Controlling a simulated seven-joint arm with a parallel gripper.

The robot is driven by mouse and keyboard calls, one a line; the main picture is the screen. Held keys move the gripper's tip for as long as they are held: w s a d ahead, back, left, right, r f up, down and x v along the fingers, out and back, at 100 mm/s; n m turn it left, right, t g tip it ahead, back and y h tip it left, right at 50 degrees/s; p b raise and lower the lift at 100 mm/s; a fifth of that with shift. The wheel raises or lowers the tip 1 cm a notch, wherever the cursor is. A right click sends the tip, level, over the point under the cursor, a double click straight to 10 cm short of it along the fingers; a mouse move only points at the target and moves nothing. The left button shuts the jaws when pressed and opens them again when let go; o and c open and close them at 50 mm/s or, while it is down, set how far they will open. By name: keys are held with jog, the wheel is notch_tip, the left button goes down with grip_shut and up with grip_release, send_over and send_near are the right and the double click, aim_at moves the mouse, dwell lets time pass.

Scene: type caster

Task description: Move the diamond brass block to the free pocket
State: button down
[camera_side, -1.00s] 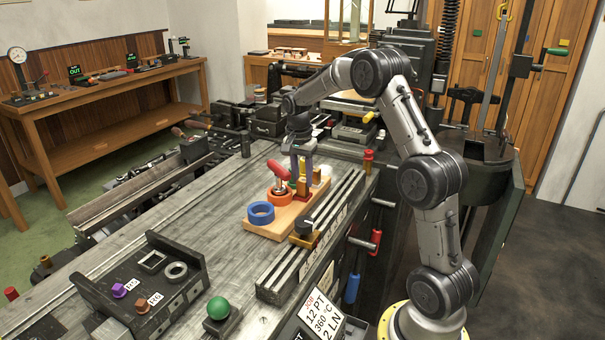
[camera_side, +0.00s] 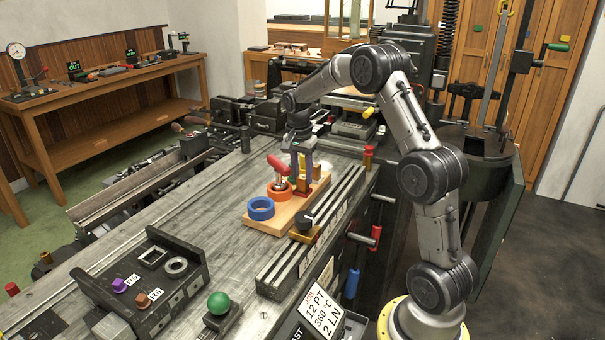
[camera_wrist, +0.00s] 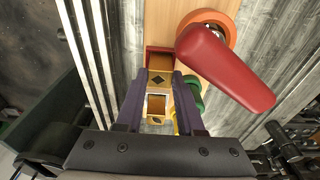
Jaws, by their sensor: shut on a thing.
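The diamond brass block (camera_wrist: 160,79) shows in the wrist view with a dark diamond on its face. My gripper (camera_wrist: 159,82) has its two purple fingers on either side of the block and is shut on it. A brass-edged square with a brown middle (camera_wrist: 157,104) lies just below the diamond face, between the fingers. A dark red edge (camera_wrist: 152,49) shows just beyond the block. In the side view my gripper (camera_side: 301,188) points down over the far part of the wooden board (camera_side: 278,228). The fingers largely hide the block there, and I cannot make out the free pocket.
An orange ring (camera_side: 279,191) with a red handle (camera_side: 279,165) stands close left of my gripper. A blue ring (camera_side: 261,209) sits nearer on the board. Metal rails (camera_side: 290,262) run along the right.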

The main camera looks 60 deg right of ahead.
jog(key=shift+c, duration=2.2)
grip_release()
notch_tip(320, 180, up, 14)
jog(key=a, duration=0.2)
jog(key=s+a+r+n+t, duration=0.2)
jog(key=a+r, duration=0.5)
jog(key=a, duration=0.1)
jog(key=s+a+n+t, duration=0.3)
jog(key=s+a+n, duration=0.5)
jog(key=s+a, duration=0.75)
jog(key=s+a+f+n+y, duration=0.1)
jog(key=s+f+n, duration=0.5)
jog(key=f+n, duration=0.2)
jog(key=shift+s+a+f+t, duration=0.15)
jog(key=shift+f+t, duration=0.15)
jog(key=shift+f, duration=0.55)
